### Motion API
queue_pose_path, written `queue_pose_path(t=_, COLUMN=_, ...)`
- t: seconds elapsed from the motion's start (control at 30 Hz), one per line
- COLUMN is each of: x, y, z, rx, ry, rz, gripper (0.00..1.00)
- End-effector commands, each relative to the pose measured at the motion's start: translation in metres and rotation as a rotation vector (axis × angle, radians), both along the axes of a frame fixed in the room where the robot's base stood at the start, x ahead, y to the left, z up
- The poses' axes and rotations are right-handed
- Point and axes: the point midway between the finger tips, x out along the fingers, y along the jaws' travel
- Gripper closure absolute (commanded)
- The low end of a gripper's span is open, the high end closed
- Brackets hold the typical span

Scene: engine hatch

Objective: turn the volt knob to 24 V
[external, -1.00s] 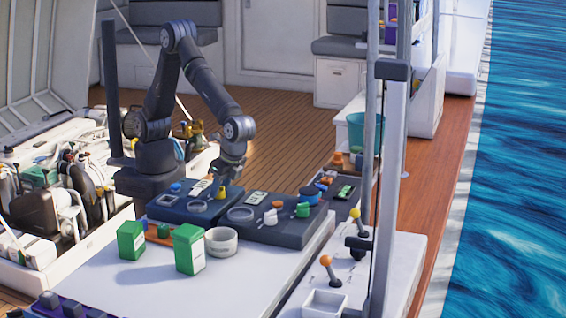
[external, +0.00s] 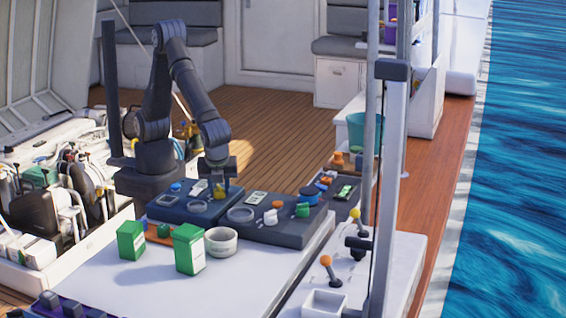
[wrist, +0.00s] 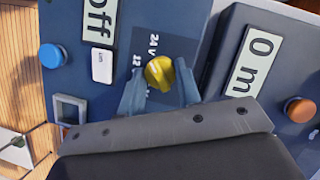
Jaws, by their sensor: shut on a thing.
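The volt knob (wrist: 160,73) is small and yellow, on a dark blue panel (wrist: 65,90). It also shows in the external view (external: 219,193), under my gripper (external: 218,181). In the wrist view my gripper (wrist: 160,90) has one finger on each side of the knob and is shut on it. White marks "24 V" (wrist: 153,45) and "12" (wrist: 138,62) are printed beside the knob, partly cut off by it and the finger. I cannot tell for sure which mark the knob points at. The panel's display (wrist: 100,20) reads "off".
The same panel has a blue button (wrist: 53,56), a white switch (wrist: 102,66) and a square grey frame (wrist: 68,108). A second panel has a display (wrist: 255,55) reading "0 m" and an orange button (wrist: 299,110). Green boxes (external: 189,250) and a round bowl (external: 221,242) stand in front.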

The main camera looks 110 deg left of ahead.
Motion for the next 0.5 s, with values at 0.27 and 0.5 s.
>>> queue_pose_path(t=0.27, x=-0.0003, y=-0.0005, z=0.0003, rx=-0.002, ry=-0.003, rz=-0.106, gripper=0.92)
queue_pose_path(t=0.5, x=-0.0005, y=-0.0005, z=0.0002, rx=-0.001, ry=-0.002, rz=-0.131, gripper=0.92)
